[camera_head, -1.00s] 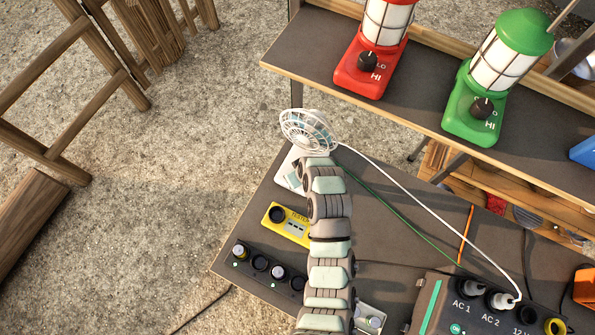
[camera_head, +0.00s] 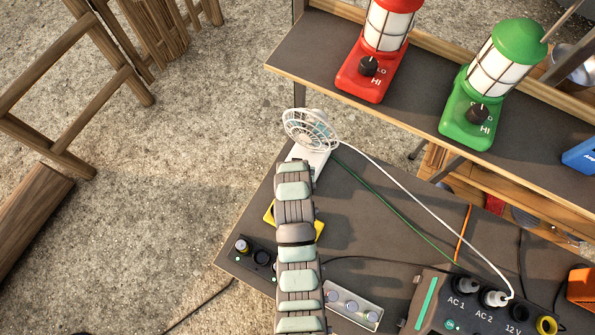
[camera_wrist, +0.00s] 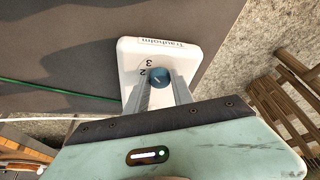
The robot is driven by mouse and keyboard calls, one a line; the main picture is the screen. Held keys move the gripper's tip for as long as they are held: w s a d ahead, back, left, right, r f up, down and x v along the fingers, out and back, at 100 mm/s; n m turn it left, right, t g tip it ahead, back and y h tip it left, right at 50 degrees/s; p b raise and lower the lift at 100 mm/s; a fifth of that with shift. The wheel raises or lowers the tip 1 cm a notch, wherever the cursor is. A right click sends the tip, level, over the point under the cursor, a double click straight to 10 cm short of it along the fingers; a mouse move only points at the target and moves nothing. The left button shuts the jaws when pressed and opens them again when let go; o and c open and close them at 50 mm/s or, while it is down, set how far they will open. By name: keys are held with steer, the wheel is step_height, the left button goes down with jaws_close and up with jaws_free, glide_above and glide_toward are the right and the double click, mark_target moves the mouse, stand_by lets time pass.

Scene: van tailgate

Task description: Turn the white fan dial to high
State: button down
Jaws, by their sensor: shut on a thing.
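The white fan (camera_head: 310,128) stands at the far left corner of the dark table, with its wire cage above a white base (camera_head: 312,157). In the wrist view the base (camera_wrist: 190,52) carries a name label and the printed numbers 3 and 2. A blue dial (camera_wrist: 160,76) with a pale pointer line sits on the base, beside those numbers. My gripper (camera_wrist: 162,84) is shut on the blue dial, one finger on each side. The fingers hide part of the scale, and I cannot tell which number the line marks. My arm hides the dial in the head view.
A red lantern (camera_head: 359,82) and a green lantern (camera_head: 467,130) with black knobs stand on the shelf behind. A white cable (camera_head: 420,205) runs from the fan to the power box (camera_head: 433,302). A yellow tester (camera_head: 319,229) lies partly under my arm.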

stand_by(0.4)
steer(key=c, duration=1.1)
jaws_free()
steer(key=shift+r, duration=0.1)
steer(key=b+v, duration=0.1)
steer(key=v, duration=0.9)
steer(key=shift+s+r, duration=0.2)
steer(key=shift+r, duration=0.05)
steer(key=shift+a, duration=0.1)
